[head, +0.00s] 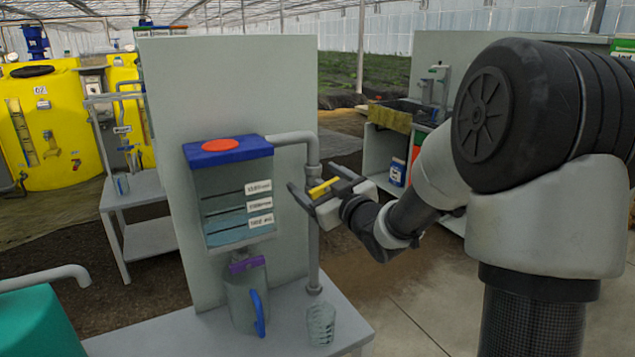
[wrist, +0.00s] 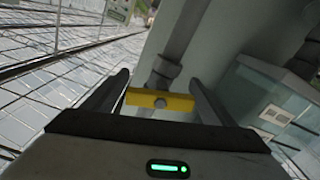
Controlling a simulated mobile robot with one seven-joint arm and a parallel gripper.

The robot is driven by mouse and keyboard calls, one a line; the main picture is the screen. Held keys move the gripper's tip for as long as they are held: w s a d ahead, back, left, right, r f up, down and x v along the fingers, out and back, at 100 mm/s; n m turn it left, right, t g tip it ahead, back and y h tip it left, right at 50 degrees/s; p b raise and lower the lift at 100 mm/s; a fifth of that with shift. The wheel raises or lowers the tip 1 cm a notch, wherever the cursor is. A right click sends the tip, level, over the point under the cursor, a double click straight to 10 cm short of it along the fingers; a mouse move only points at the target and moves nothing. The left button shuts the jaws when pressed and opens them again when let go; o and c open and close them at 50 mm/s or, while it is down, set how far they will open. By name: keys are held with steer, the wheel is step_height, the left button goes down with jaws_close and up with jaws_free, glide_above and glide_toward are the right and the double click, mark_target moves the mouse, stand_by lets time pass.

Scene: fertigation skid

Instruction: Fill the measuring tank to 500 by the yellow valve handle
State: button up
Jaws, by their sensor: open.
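The measuring tank (head: 222,190) is a clear box with a blue lid and a red disc on top, fixed to a grey panel. Several black level lines with white labels cross its front; the label print is too small to read surely. Bluish liquid seems to show in its lower part. The yellow valve handle (head: 322,188) sits on the grey vertical pipe right of the tank. My gripper (head: 318,193) is open, with its fingers on either side of the handle. In the wrist view the yellow handle (wrist: 160,101) lies crosswise between the two fingers; contact cannot be told.
A clear jug (head: 243,298) with a blue handle stands under the tank's purple outlet (head: 246,263). A ribbed clear cup (head: 321,323) stands on the grey bench right of it. The panel (head: 165,120) stands behind the tank. A green container (head: 38,325) is at lower left.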

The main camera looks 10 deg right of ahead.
steer(key=shift+s, duration=0.15)
steer(key=b+v, duration=0.4)
steer(key=v, duration=1.3)
stand_by(6.2)
